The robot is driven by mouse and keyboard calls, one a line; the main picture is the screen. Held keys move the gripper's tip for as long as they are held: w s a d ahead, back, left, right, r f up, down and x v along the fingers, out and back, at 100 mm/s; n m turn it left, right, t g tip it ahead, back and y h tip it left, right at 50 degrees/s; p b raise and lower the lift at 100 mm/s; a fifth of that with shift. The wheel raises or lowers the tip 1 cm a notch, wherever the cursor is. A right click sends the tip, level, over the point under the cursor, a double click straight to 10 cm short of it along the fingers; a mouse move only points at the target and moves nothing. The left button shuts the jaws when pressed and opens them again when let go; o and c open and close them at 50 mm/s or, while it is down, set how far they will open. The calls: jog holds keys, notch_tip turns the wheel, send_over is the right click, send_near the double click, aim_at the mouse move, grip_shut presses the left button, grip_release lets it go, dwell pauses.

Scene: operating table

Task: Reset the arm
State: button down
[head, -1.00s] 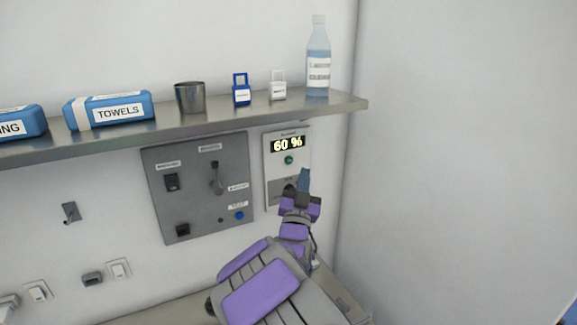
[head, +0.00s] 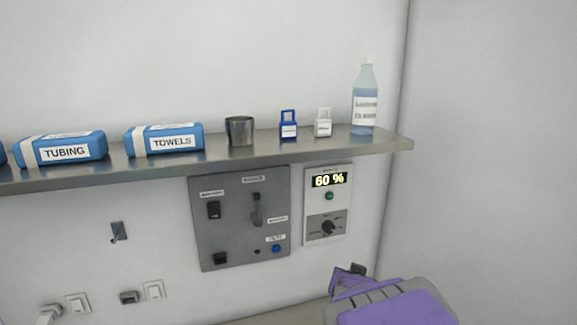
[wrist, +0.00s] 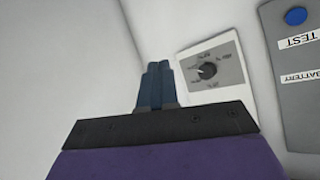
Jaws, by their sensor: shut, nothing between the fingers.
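My gripper (wrist: 156,85) shows in the wrist view with its dark blue fingers together and nothing between them. It points up toward the wall corner, just left of the dial panel (wrist: 213,70), and looks apart from it. In the head view my purple and grey arm (head: 390,305) is at the bottom right, folded low; the gripper's fingers cannot be made out there. The dial panel also shows in the head view (head: 314,222), with a lit "60 %" display, a green button and a black knob.
A metal shelf (head: 250,157) runs above, holding blue packs (head: 164,138), a metal cup (head: 240,131), two small padlock-shaped items and a bottle (head: 364,100). A grey switch panel (head: 240,235) is left of the dial panel. The right wall (head: 490,170) is bare.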

jog(key=s+f+n+g+y, duration=0.1)
jog(key=s+g, duration=0.5)
jog(key=s, duration=1.4)
jog(key=s+a+f+n+g+y, duration=0.1)
jog(key=s+f+n+g, duration=0.2)
jog(key=s, duration=1.7)
jog(key=g, duration=0.4)
jog(key=shift+f+n+g, duration=0.2)
jog(key=shift+n+g, duration=0.1)
jog(key=shift+a, duration=0.1)
jog(key=shift+s, duration=0.1)
